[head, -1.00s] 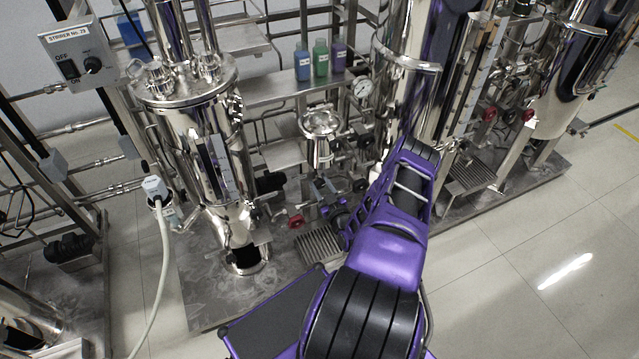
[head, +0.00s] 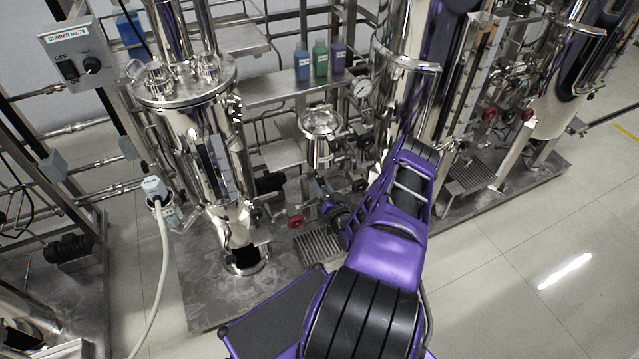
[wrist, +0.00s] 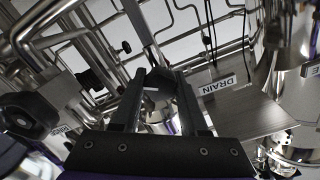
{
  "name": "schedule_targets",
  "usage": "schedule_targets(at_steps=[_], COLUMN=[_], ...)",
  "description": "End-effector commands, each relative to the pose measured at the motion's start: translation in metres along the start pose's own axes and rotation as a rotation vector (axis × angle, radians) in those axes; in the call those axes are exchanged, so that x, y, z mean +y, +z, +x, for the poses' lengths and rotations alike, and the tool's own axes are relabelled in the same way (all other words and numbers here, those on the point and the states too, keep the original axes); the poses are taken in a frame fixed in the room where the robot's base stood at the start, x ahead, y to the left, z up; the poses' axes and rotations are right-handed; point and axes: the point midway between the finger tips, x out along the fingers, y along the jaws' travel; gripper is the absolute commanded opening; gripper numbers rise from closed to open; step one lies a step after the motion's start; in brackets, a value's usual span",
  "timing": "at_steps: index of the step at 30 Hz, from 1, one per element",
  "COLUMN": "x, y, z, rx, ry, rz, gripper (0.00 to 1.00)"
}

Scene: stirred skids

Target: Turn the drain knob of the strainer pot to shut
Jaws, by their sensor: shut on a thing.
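The strainer pot (head: 320,137) is a small shiny steel vessel with a round top, mounted on the pipe frame in the middle of the head view. My gripper (wrist: 161,76) is low below it, and my purple arm reaches in from the front right. In the wrist view the two dark fingers are shut on a small dark piece between their tips, which I take as the drain knob (wrist: 158,77). The fingers hide most of it, and its turn angle cannot be read. A white DRAIN label (wrist: 217,87) is just right of the fingers.
A tall steel vessel (head: 205,140) stands left, another column right. A red valve handle (head: 295,222) and a floor grating (head: 320,246) are near my gripper. Pipes crowd the back. A dark round handle (wrist: 28,117) is left in the wrist view. Open floor (head: 540,235) lies right.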

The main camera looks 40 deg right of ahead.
Motion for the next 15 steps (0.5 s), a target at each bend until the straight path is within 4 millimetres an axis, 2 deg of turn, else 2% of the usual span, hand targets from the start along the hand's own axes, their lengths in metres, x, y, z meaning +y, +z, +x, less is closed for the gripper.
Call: schedule_targets(at_steps=[15], x=[0.0004], y=[0.001], z=[-0.001], rx=[-0.002], ry=[0.001], rz=[0.039], gripper=[0.0])
